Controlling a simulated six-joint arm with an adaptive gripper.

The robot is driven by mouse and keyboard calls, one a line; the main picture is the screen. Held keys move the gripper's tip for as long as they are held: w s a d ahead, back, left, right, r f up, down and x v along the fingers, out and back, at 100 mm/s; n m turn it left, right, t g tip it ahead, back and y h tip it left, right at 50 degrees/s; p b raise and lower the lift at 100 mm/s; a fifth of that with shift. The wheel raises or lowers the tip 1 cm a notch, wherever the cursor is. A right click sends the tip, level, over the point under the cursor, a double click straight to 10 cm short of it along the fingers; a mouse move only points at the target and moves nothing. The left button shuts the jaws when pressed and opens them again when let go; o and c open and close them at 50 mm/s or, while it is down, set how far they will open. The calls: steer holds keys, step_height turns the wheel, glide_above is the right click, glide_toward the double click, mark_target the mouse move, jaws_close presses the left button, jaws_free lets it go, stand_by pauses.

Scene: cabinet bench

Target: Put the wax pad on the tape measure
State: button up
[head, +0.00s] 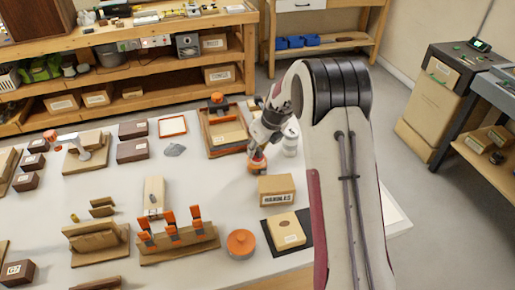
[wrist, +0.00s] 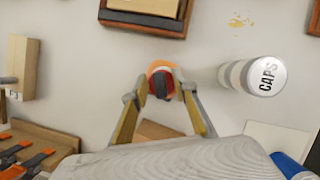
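My gripper (wrist: 160,88) points down over the table, with one finger on each side of a small round orange, red and black object (wrist: 158,71). The fingertips are very close to its sides; I cannot tell whether they press on it. In the head view my gripper (head: 258,158) is low, behind the cardboard box, with orange showing at its fingertips. A flat round orange piece (head: 240,243) lies alone near the front of the table. I cannot tell for sure which of these is the wax pad or the tape measure. A pale block (head: 287,230) lies on a black mat.
A labelled cardboard box (head: 277,190) stands just in front of my gripper. A white CAPS canister (wrist: 254,75) stands close on its right. A wooden tray (head: 222,145) lies behind. A rack with orange-handled tools (head: 180,243) stands at front left. Some bare table lies left of my gripper.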

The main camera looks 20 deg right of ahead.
steer(key=shift+r, duration=0.15)
steer(key=v, duration=1.2)
stand_by(0.7)
